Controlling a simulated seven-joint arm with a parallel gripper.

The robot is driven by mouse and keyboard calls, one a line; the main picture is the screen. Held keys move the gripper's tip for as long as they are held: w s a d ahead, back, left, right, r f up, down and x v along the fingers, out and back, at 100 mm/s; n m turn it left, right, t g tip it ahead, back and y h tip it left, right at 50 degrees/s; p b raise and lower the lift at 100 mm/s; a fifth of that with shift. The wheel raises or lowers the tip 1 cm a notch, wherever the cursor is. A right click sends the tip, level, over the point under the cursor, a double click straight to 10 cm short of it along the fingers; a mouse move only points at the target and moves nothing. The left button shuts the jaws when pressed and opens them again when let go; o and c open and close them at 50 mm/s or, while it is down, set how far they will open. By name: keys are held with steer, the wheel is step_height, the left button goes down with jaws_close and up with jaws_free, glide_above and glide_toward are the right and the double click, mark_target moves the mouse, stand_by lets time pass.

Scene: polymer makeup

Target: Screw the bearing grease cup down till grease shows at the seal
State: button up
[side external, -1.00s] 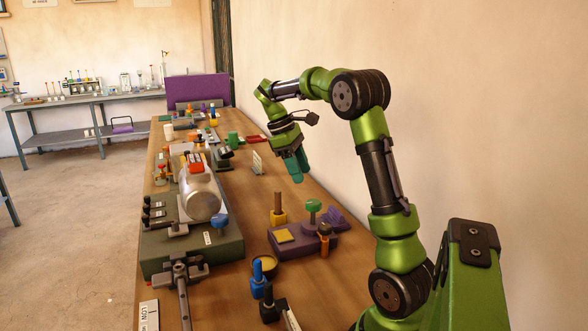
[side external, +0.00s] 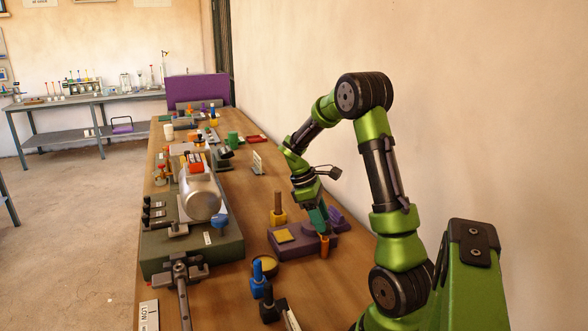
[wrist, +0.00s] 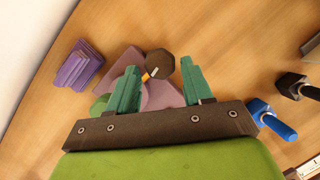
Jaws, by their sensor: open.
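My gripper (side external: 321,226) is open and low over the right end of a purple block (side external: 290,250). An orange post (side external: 324,246) stands there; its dark cap is hidden by the fingers in the side view. In the wrist view the dark faceted cap (wrist: 160,64) shows between the two teal fingertips, with a gap on each side. I cannot tell whether either finger touches it. A green knob (wrist: 98,105) shows partly behind the left finger. No part is clearly marked as the grease cup or seal, and no grease is discernible.
A silver cylinder (side external: 200,197) sits on a dark green base (side external: 222,250) to the left. A brown peg (side external: 277,204) stands behind the block, a purple stepped piece (wrist: 76,66) beside it. Blue-handled (side external: 257,278) and black-handled (side external: 268,304) tools stand in front.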

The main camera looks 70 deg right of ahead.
steer(key=shift+x, duration=0.9)
steer(key=c, duration=0.8)
steer(key=shift+m, duration=0.3)
steer(key=m+y, duration=0.1)
steer(key=m, duration=0.2)
steer(key=shift+d+y, duration=0.15)
steer(key=shift+y, duration=0.15)
steer(key=shift+d+r+m+t+y, duration=0.15)
steer(key=shift+m+y, duration=0.2)
steer(key=shift+m, duration=0.7)
steer(key=shift+f+m+t+y, duration=0.15)
steer(key=shift+m+y, duration=0.2)
steer(key=shift+m, duration=0.7)
steer(key=shift+r, duration=0.1)
